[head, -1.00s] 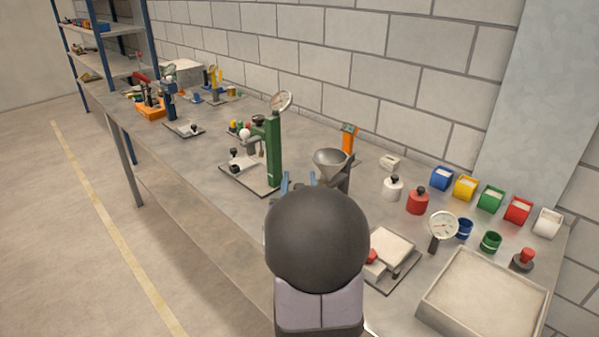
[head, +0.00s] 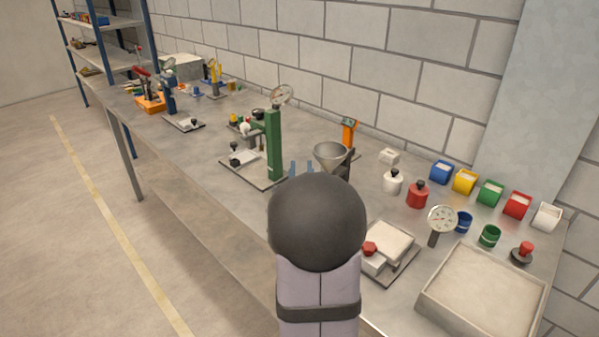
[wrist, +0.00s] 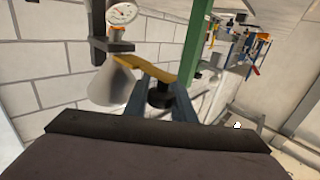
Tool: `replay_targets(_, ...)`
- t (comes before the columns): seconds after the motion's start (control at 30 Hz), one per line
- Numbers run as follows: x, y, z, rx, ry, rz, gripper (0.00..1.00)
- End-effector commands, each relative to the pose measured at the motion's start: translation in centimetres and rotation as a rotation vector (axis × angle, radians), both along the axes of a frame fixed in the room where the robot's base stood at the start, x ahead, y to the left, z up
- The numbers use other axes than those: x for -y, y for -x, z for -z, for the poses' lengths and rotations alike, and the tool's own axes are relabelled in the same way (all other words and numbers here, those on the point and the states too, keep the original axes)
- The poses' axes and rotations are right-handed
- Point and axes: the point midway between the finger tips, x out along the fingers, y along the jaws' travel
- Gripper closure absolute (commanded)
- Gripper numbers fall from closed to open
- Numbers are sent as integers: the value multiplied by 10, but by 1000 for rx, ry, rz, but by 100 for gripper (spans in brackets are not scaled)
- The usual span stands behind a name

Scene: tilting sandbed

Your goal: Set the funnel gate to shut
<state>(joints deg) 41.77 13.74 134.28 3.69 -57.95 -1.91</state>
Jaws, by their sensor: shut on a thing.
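The grey funnel (head: 331,155) stands on its dark stand towards the back of the bench, just right of my fingertips. In the wrist view the funnel cone (wrist: 112,84) is left of my fingers. A yellow gate lever (wrist: 130,67) runs from beside the funnel across my fingertips, with a black knob (wrist: 160,94) at its end. My gripper (wrist: 158,88) has its blue fingers shut on this knob. In the head view my gripper (head: 301,168) shows only its fingertips; my dark round wrist hides the lever and knob.
A green post with a dial (head: 273,145) stands left of my fingers. An orange post (head: 348,134) is behind the funnel.

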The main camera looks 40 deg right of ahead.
Motion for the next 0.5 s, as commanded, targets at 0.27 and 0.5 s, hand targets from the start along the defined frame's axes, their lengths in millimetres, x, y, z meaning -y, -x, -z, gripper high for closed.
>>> replay_targets(0.27,19,1,-1,1,1,3,100)
replay_targets(0.5,19,1,-1,1,1,2,58)
